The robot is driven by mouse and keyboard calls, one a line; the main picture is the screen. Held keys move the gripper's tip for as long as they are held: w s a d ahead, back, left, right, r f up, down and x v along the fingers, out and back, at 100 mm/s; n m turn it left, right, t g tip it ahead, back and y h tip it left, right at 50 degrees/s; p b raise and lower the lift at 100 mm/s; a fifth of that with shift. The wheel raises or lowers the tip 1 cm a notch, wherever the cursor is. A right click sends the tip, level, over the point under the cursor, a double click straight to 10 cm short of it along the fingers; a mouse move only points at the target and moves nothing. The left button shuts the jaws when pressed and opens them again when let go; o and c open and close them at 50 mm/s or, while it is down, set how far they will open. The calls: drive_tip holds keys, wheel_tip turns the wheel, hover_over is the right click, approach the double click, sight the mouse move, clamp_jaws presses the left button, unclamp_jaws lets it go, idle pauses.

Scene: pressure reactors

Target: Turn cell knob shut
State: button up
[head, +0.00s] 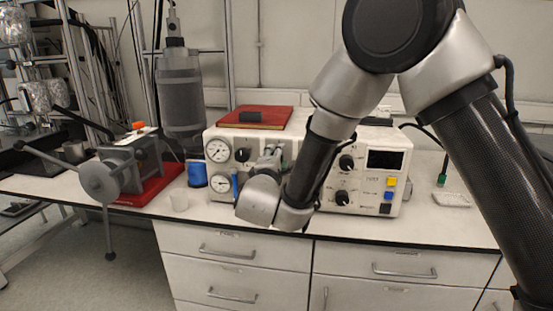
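A white control box (373,206) stands on the bench. Its left part has two round gauges, an upper one (218,150) and a lower one (221,183), and a black knob (242,154). Its right part has an upper black knob (346,162) and a lower black knob (341,197). The labels are too small to read, so I cannot tell which is the cell knob.
A blue handle (235,186) is below the left knob. The bench front is mostly clear.

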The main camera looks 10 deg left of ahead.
drive_tip(key=o, duration=1)
drive_tip(key=s, duration=1.2)
drive_tip(key=shift+a, duration=0.2)
